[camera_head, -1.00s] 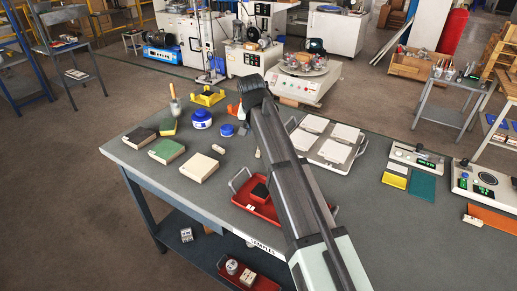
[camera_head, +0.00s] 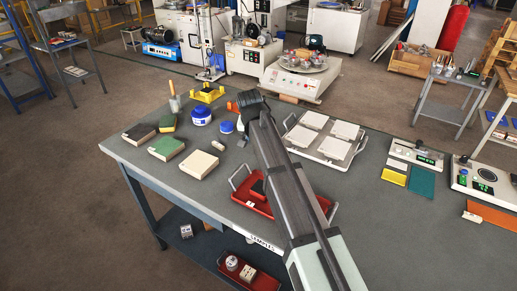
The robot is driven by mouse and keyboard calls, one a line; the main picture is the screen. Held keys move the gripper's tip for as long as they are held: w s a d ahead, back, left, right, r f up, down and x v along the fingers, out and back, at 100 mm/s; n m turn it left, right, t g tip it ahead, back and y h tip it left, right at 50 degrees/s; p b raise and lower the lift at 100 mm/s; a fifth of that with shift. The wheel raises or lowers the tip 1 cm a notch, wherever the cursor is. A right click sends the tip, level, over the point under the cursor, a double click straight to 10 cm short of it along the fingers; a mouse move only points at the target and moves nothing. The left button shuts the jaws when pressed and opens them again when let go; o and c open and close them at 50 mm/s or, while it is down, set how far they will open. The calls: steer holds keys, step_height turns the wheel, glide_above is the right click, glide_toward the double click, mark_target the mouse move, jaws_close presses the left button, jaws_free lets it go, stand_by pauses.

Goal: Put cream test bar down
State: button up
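My arm reaches up from the lower right over the grey bench. Its dark end with my gripper (camera_head: 249,103) is above the middle of the bench; the fingers are mostly hidden by the arm, so I cannot see what they hold. Another small cream piece (camera_head: 218,145) lies farther left. A larger cream-topped block (camera_head: 199,166) lies on the bench at the front left.
A red tray (camera_head: 247,198) lies partly under my arm. A metal tray with white tiles (camera_head: 328,153) is at right. Green (camera_head: 166,147) and dark (camera_head: 138,133) blocks and blue-and-white jars (camera_head: 201,116) stand at left. A yellow stand (camera_head: 207,94) is behind. Bench between blocks and red tray is clear.

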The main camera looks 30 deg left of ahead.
steer(key=shift+d+x, duration=0.15)
steer(key=shift+x, duration=1.3)
steer(key=shift+d+x, duration=0.15)
steer(key=shift+x, duration=1.3)
jaws_close()
